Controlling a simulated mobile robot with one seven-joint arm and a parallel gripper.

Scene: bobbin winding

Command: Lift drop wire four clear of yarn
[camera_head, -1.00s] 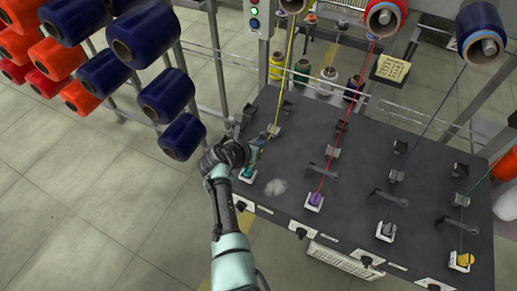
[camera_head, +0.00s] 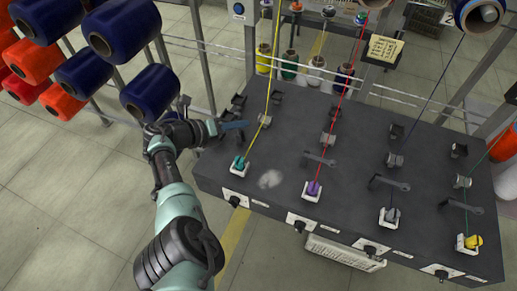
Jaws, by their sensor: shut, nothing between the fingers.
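Grey drop wires lie at the yarn paths on the dark bench: one by the red yarn (camera_head: 341,87), a drop wire (camera_head: 320,160); another drop wire (camera_head: 390,183) by the dark blue yarn (camera_head: 433,99); and a drop wire (camera_head: 462,207) by the green yarn at right. No readable number shows which is four. At the leftmost station, the yellow yarn (camera_head: 273,65) runs down to a teal bobbin (camera_head: 239,162). My gripper (camera_head: 243,124) is shut and empty there, its bluish fingers close to this yarn; contact cannot be told. The leftmost drop wire is not clearly visible.
The dark bench (camera_head: 285,205) carries a purple bobbin (camera_head: 313,188), a grey bobbin (camera_head: 392,215) and a yellow bobbin (camera_head: 473,241). A pale fluffy patch (camera_head: 270,179) lies beside the teal bobbin. Large blue cones (camera_head: 150,95) hang close to my arm at left.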

